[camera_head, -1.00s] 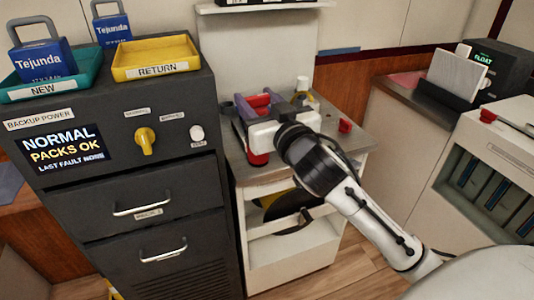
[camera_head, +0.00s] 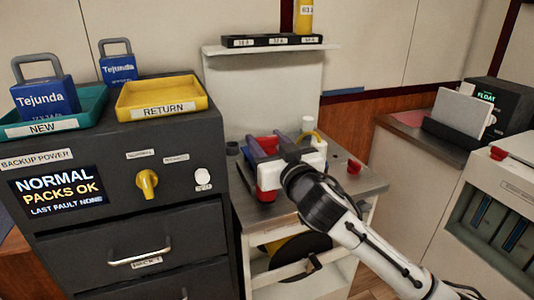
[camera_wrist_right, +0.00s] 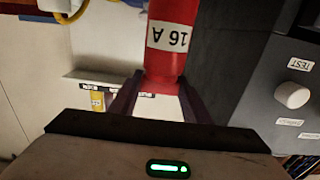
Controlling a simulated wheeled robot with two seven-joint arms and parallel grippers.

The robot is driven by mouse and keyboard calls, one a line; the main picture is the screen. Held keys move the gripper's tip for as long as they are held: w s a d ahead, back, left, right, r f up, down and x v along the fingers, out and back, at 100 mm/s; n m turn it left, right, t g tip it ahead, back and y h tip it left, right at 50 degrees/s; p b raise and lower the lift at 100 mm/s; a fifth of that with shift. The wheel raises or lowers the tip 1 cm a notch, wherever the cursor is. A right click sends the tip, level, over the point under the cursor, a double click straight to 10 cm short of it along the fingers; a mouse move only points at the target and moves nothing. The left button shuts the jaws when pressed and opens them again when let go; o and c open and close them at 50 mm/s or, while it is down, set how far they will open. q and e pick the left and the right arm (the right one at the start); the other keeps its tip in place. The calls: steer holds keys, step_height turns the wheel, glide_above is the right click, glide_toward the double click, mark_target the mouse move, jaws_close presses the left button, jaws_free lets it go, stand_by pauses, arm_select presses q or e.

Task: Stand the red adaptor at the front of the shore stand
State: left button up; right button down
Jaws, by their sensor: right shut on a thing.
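My right gripper (camera_head: 275,152) is shut on the red adaptor (camera_head: 267,180) and holds it over the left part of the shore stand (camera_head: 345,183). In the right wrist view the red adaptor (camera_wrist_right: 168,60) sits between the dark fingers, with a white 16 A label. In the head view the gripper hides part of it. I cannot tell whether its lower end touches the stand's grey top. My left gripper is not in view.
A shelf (camera_head: 222,50) on the stand's back panel carries a black labelled rail (camera_head: 265,41) and a yellow adaptor (camera_head: 305,17). A white-topped item (camera_head: 308,124) and a red knob (camera_head: 353,167) are on the stand. A dark cabinet (camera_head: 120,205) stands close on the left.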

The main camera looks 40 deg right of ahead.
step_height(320, 180, down, 2)
steer(key=shift+f, duration=0.1)
steer(key=shift+f, duration=0.2)
steer(key=c, duration=1)
jaws_free()
steer(key=shift+r, duration=0.1)
